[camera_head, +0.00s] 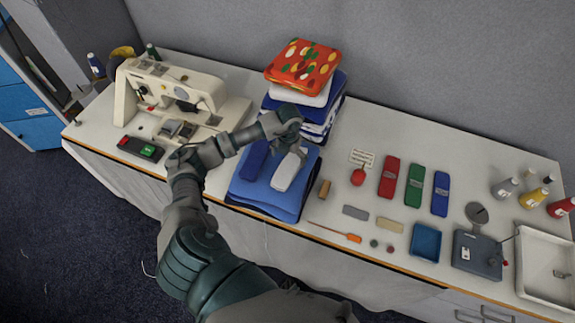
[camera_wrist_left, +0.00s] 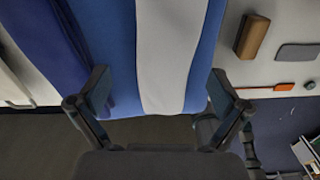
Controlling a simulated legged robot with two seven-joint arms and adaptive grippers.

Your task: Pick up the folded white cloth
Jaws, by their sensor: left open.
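A folded white cloth (camera_head: 287,172) lies as a narrow strip on a stack of blue folded cloth (camera_head: 250,194). A dark blue folded cloth (camera_head: 254,160) lies to its left. My left gripper (camera_head: 293,140) is over the far end of the white cloth and hides part of it. In the left wrist view, the white cloth (camera_wrist_left: 171,45) runs between the two open fingers of the left gripper (camera_wrist_left: 160,80). Blue cloth shows on both sides of it. I cannot tell whether the fingers touch it. My right gripper is not in view.
A taller cloth pile with a red patterned cloth (camera_head: 302,65) on top stands behind. A sewing machine (camera_head: 165,95) is on the left. A brown block (camera_head: 324,189), an orange-handled tool (camera_head: 350,237) and coloured cases (camera_head: 415,185) lie to the right.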

